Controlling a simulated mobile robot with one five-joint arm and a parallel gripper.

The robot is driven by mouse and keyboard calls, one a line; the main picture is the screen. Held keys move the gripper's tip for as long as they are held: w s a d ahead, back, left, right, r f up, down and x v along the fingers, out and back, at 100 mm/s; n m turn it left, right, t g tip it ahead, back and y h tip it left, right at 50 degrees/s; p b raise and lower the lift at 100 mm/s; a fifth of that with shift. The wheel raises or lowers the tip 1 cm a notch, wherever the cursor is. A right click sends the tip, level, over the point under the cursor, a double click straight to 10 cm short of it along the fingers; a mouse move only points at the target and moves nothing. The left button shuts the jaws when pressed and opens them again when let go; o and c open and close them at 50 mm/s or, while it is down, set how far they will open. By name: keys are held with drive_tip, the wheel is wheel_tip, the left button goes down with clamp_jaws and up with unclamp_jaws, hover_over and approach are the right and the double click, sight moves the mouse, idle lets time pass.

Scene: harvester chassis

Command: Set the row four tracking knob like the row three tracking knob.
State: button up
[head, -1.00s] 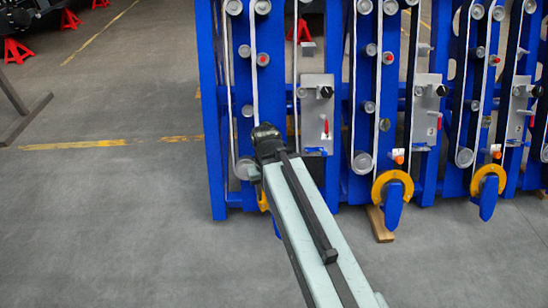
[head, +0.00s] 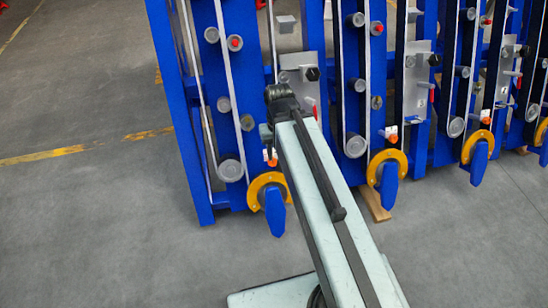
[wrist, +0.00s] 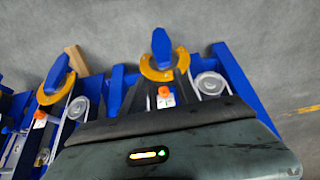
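Blue machine rows stand side by side in the head view. Each visible row has a yellow ring with a blue pointed piece and a small orange-tipped knob above it. I cannot tell which parts are the tracking knobs or how rows are numbered. The leftmost orange knob (head: 272,160) is partly beside my arm; others are the second orange knob (head: 391,132) and the third orange knob (head: 486,115). In the wrist view one orange knob (wrist: 164,91) is ahead, another orange knob (wrist: 40,115) left. My gripper (head: 281,100) is in front of the leftmost row; its fingers are not distinguishable.
Metal plates carry black knobs (head: 312,73) and red handles (head: 431,93). The leftmost yellow ring (head: 268,190) sticks out low; the second yellow ring (head: 387,167) has a wooden block (head: 376,204) below. Grey floor on the left is clear, with a yellow line (head: 50,154).

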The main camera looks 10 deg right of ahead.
drive_tip(key=shift+o, duration=1)
drive_tip(key=shift+d, duration=0.1)
drive_tip(key=shift+o, duration=1.3)
drive_tip(key=w+d+f+m+t+y+b, duration=0.1)
drive_tip(key=w+f+b, duration=0.4)
drive_tip(key=f+b, duration=0.6)
drive_tip(key=shift+w+d+f+t+b, duration=0.35)
drive_tip(key=shift+d+t+b, duration=0.15)
drive_tip(key=shift+t+b, duration=0.1)
drive_tip(key=m+t+b, duration=0.1)
drive_tip(key=t+b, duration=0.2)
drive_tip(key=b, duration=0.5)
approach(273, 162)
drive_tip(key=w+f, duration=0.1)
drive_tip(key=shift+y, duration=0.4)
drive_tip(key=b+x, duration=0.4)
drive_tip(key=x, duration=0.1)
drive_tip(key=b+x, duration=0.3)
drive_tip(key=shift+d+f, duration=0.25)
drive_tip(key=shift+d, duration=0.05)
drive_tip(key=shift+r, duration=0.1)
